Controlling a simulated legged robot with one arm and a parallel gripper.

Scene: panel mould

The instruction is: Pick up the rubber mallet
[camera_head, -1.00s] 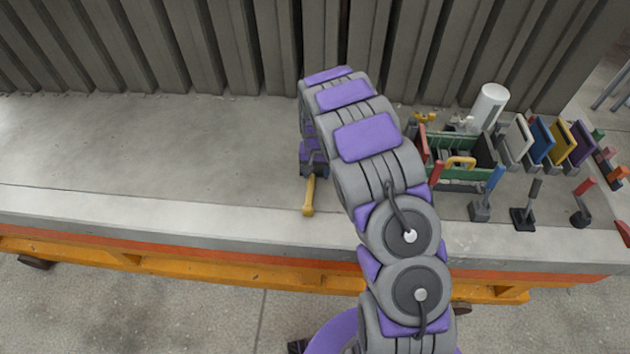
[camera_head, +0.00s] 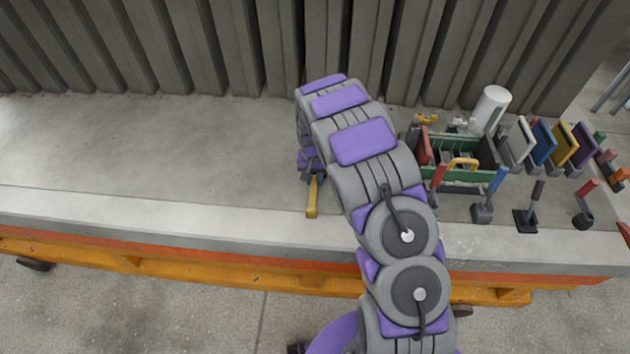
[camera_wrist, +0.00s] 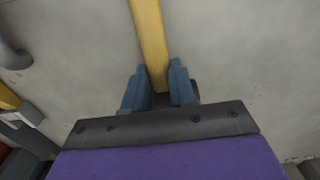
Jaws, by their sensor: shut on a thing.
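The rubber mallet shows as a yellow handle (camera_head: 312,200) below my gripper (camera_head: 311,168) in the head view, pointing toward the bench's front edge. In the wrist view the yellow handle (camera_wrist: 149,38) runs up from between the two blue-grey fingers of my gripper (camera_wrist: 157,78). The fingers are shut on it. The mallet's head cannot be made out; that end is hidden at the gripper. I cannot tell whether the mallet touches the bench.
The grey bench top (camera_head: 120,150) is clear on the left, with a ribbed wall (camera_head: 180,50) behind. On the right stand a green tool tray (camera_head: 455,187), a white cylinder (camera_head: 490,108), a blue-handled tool (camera_head: 496,182), a black-handled tool (camera_head: 536,193) and several coloured panels (camera_head: 541,143).

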